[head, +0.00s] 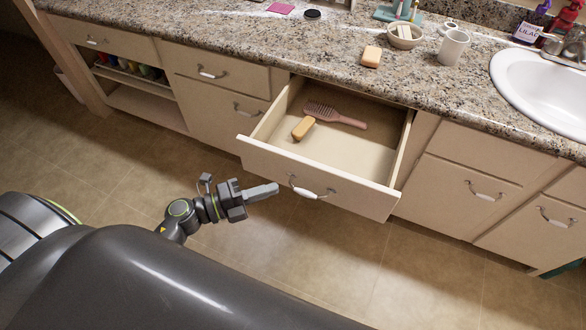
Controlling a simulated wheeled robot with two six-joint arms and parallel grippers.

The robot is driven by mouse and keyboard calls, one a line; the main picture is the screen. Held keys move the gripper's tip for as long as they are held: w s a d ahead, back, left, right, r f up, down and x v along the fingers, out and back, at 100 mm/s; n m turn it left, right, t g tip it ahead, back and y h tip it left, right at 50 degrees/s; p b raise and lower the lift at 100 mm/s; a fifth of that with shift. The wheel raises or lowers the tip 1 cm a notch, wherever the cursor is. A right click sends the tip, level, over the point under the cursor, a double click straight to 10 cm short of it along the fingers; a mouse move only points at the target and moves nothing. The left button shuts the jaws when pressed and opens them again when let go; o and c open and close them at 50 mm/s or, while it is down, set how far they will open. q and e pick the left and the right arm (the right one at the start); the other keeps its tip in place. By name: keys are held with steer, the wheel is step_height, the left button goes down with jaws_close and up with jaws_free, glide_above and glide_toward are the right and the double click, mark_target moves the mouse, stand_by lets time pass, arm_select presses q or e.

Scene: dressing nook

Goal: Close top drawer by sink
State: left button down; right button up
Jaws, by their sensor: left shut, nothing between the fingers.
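The top drawer (318,183) is pulled out from under the granite counter, left of the sink (545,92). Its front has a curved handle with a pale grip (307,192). Inside lie a pinkish hairbrush (335,115) and a tan block (303,128), apart from the drawer front. My left gripper (276,188) is shut and empty, with its fingertips just in front of the drawer front, left of the handle; I cannot tell whether they touch it. My right gripper is not in view.
The granite counter (330,50) holds a white mug (453,47), a soap bar (371,57), a small bowl (404,37) and bottles near the sink. An open shelf (140,104) is at left. The tiled floor (330,265) before the drawer is clear.

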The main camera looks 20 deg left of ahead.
mark_target(309, 166)
arm_select(q)
steer(key=w+d, duration=0.1)
steer(key=w, duration=0.1)
steer(key=w+d, duration=0.1)
steer(key=w, duration=0.1)
steer(key=w+d, duration=0.1)
steer(key=w, duration=0.1)
steer(key=shift+w+d, duration=0.1)
steer(key=shift+d, duration=0.2)
steer(key=shift+w, duration=0.5)
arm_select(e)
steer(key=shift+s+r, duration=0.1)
